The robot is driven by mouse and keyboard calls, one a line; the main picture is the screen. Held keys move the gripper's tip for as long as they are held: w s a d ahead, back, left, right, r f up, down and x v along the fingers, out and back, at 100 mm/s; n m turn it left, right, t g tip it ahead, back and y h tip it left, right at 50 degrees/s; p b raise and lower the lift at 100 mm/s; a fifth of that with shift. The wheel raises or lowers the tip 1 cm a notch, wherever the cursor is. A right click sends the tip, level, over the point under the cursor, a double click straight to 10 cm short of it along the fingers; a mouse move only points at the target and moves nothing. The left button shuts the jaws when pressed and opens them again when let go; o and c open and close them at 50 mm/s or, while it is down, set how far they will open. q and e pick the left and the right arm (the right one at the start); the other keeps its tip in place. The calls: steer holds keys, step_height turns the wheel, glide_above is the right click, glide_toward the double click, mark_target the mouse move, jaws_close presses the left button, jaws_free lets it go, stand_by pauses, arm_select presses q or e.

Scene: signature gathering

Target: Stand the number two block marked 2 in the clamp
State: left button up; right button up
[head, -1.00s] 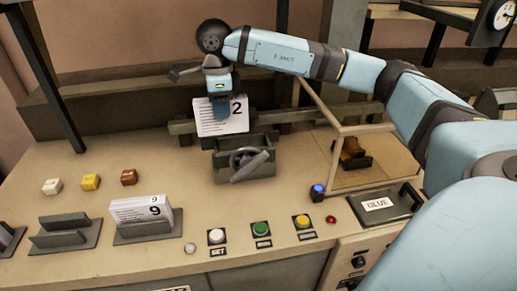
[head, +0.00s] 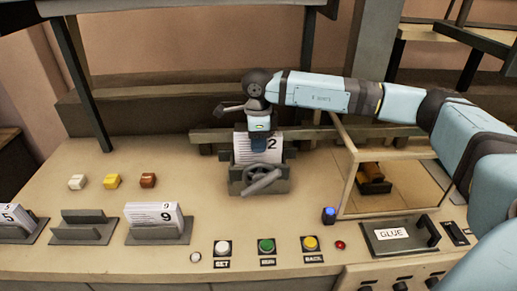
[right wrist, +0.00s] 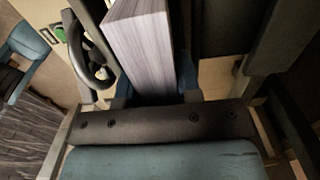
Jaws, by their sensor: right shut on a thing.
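The number two block (head: 245,147) is a white stack of pages marked 2, and it stands upright in the head view. My right gripper (head: 260,145) is shut on it from above. The block's lower part is between the jaws of the grey clamp (head: 243,186), hidden behind the clamp's front jaw and handwheel. I cannot tell whether it touches the clamp's floor. The right wrist view shows the block's page edges (right wrist: 145,50) close up, with the clamp's handwheel (right wrist: 90,50) to the left. My left gripper is not in view.
A block marked 9 (head: 152,217) stands in a holder left of the clamp, and a block marked 5 (head: 12,217) stands at the far left. An empty holder (head: 85,232) lies between them. Buttons line the front edge. A framed enclosure (head: 345,185) stands right of the clamp.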

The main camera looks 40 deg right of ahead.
step_height(320, 180, down, 3)
steer(key=shift+f+p, duration=0.1)
steer(key=shift+p, duration=0.25)
steer(key=shift+f+b, duration=0.2)
steer(key=shift+b, duration=0.1)
steer(key=o, duration=1.1)
steer(key=shift+r, duration=0.1)
steer(key=shift+c, duration=0.2)
steer(key=shift+r, duration=0.1)
steer(key=shift+r+p, duration=0.2)
steer(key=shift+p, duration=0.1)
step_height(320, 180, up, 12)
steer(key=b, duration=0.3)
steer(key=shift+f, duration=0.1)
